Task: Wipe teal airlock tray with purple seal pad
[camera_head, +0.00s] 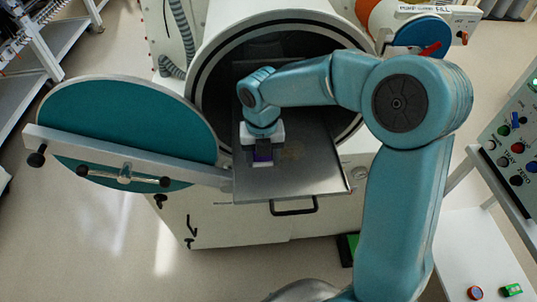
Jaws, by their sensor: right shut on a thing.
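The airlock tray (315,170) is a grey metal sheet pulled out of the round airlock opening, with a dark handle at its front edge. The teal airlock door (130,115) stands open to its left. My right arm reaches over the tray, and my right gripper (263,150) points down at the tray's left part. The pad is at or just above the tray surface; contact is hard to tell. A faint brownish smudge (292,150) lies right of the pad. My left gripper is not in view.
A second port with a blue cover (422,33) and orange ring is at the upper right. A control panel (515,140) with knobs stands at the right edge. A white shelf (470,255) below holds small items. Floor at lower left is clear.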

